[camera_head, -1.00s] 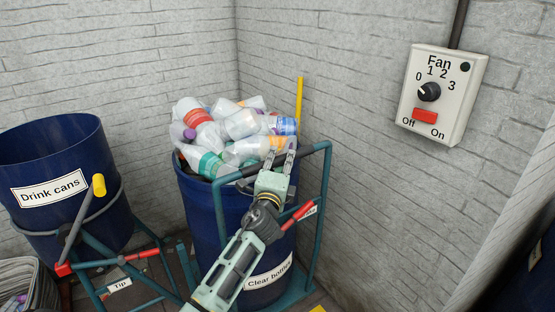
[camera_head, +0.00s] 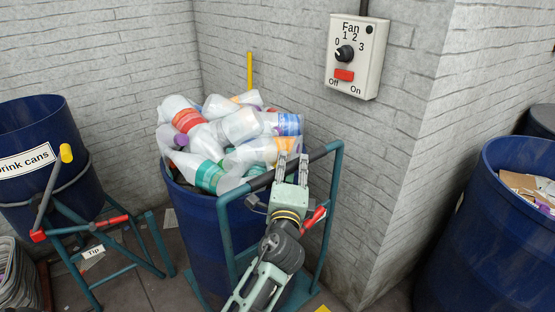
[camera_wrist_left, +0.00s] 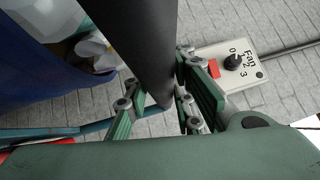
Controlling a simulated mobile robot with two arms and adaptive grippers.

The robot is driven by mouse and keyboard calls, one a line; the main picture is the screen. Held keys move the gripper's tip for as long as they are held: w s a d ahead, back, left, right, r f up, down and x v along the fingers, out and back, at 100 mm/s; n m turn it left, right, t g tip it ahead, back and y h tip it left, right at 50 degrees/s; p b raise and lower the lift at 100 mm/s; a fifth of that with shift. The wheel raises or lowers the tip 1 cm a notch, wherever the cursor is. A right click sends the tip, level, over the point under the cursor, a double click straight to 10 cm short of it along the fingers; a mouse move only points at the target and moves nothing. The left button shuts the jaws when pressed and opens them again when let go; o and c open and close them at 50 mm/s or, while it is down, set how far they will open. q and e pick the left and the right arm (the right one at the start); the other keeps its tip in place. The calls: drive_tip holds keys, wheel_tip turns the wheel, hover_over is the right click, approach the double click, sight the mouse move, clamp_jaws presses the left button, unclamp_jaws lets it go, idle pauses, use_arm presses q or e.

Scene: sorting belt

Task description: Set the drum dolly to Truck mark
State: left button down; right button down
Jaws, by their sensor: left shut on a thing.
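The drum dolly (camera_head: 338,200) is a teal tube frame with a dark grip on its top bar, and it carries a blue drum (camera_head: 205,225) heaped with clear bottles (camera_head: 240,130). My left gripper (camera_head: 292,165) is at the top bar of the dolly. In the left wrist view its green fingers (camera_wrist_left: 160,100) are closed around the dark grip (camera_wrist_left: 140,45). A red lever (camera_head: 314,217) sits on the dolly frame just right of my wrist. The drum's lower front is partly hidden by my arm. My right gripper is not in view.
A blue "Drink cans" drum (camera_head: 35,130) on a tipping stand (camera_head: 115,240) is at left. Another blue drum (camera_head: 490,240) with cardboard stands at right, beyond a wall corner. A fan switch box (camera_head: 357,60) is on the wall. A yellow post (camera_head: 250,72) stands behind the bottles.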

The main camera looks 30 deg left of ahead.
use_arm(q)
drive_tip(key=shift+s+d+f, duration=0.1)
drive_tip(key=shift+s+d, duration=0.2)
drive_tip(key=shift+d, duration=0.45)
drive_tip(key=shift+s+d, duration=0.3)
drive_tip(key=shift+d, duration=0.45)
drive_tip(key=c, duration=1.5)
unclamp_jaws()
drive_tip(key=v, duration=1.2)
drive_tip(key=shift+a, duration=0.1)
